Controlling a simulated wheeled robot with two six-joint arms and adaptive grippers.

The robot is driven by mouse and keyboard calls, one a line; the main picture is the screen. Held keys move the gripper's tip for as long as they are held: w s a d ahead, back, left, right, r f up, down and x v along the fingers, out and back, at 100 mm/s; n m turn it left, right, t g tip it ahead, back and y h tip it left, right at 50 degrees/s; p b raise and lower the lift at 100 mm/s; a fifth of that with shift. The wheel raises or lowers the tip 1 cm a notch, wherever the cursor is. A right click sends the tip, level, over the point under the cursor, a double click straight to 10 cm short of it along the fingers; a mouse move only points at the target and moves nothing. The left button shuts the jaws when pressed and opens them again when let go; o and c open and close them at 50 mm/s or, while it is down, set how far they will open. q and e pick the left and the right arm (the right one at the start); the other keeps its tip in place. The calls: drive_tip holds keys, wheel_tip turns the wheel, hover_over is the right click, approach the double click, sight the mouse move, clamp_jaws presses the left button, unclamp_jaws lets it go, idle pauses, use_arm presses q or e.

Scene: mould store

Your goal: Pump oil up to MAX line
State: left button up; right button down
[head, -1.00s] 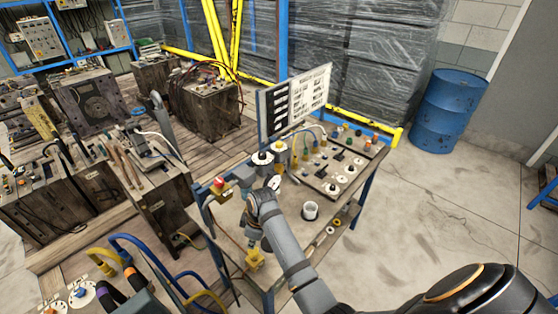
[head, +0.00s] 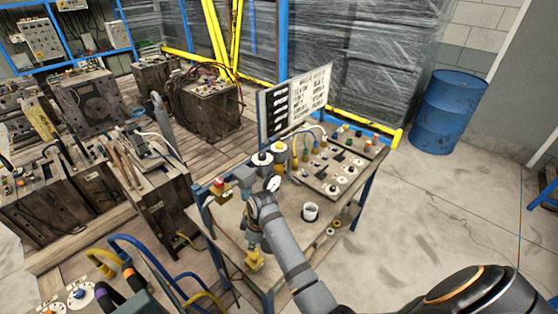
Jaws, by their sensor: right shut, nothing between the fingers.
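My right arm reaches over the blue-legged work table (head: 283,232) in the middle of the head view. My right gripper (head: 252,240) points down at the table's near left part, shut and empty. A small yellow fitting (head: 254,261) lies just below it; I cannot tell whether they touch. A red and yellow fitting (head: 220,188) stands at the table's left edge, beside a grey block (head: 243,177). A white cup (head: 310,211) stands right of my wrist. I cannot make out an oil level or a MAX line. My left gripper is not in view.
A panel of knobs and buttons (head: 338,170) lies along the table's back right, before an upright white board (head: 295,104). A blue drum (head: 446,110) stands at the right on open floor. Heavy moulds (head: 205,103) crowd the left, with hoses at lower left.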

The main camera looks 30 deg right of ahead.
drive_tip(key=shift+f, duration=0.15)
idle(0.5)
drive_tip(key=shift+f, duration=0.3)
drive_tip(key=shift+s+f+b, duration=0.1)
drive_tip(key=shift+f+b, duration=0.55)
drive_tip(key=shift+f, duration=0.95)
drive_tip(key=shift+r+p, duration=1.15)
drive_tip(key=shift+p, duration=0.05)
drive_tip(key=shift+r, duration=0.85)
